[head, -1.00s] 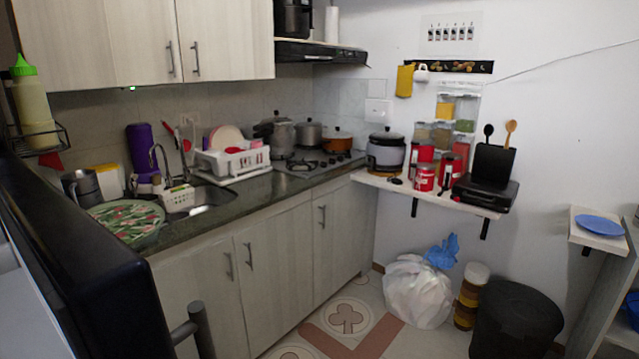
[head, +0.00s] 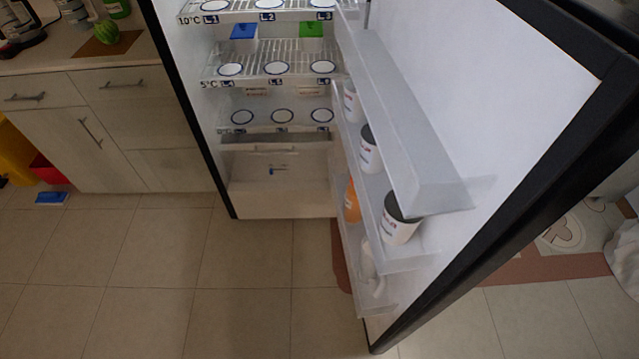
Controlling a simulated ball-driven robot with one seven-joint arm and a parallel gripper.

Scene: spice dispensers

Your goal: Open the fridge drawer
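The fridge (head: 200,150) stands with its door (head: 500,130) swung wide open to the right. The fridge drawer (head: 275,190) is the pale bin at the bottom of the interior, below several wire shelves. It looks shut, with its front set back inside the fridge, and a small dark mark shows on it. The open door's shelves cover the area just right of the drawer. My gripper is not in view.
The door shelves (head: 430,185) hold white cans with dark lids (head: 402,218) and an orange bottle (head: 352,200). Counter cabinets (head: 95,140) stand to the left. A blue item (head: 52,198) lies on the floor near them. The tiled floor (head: 230,290) before the fridge is clear.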

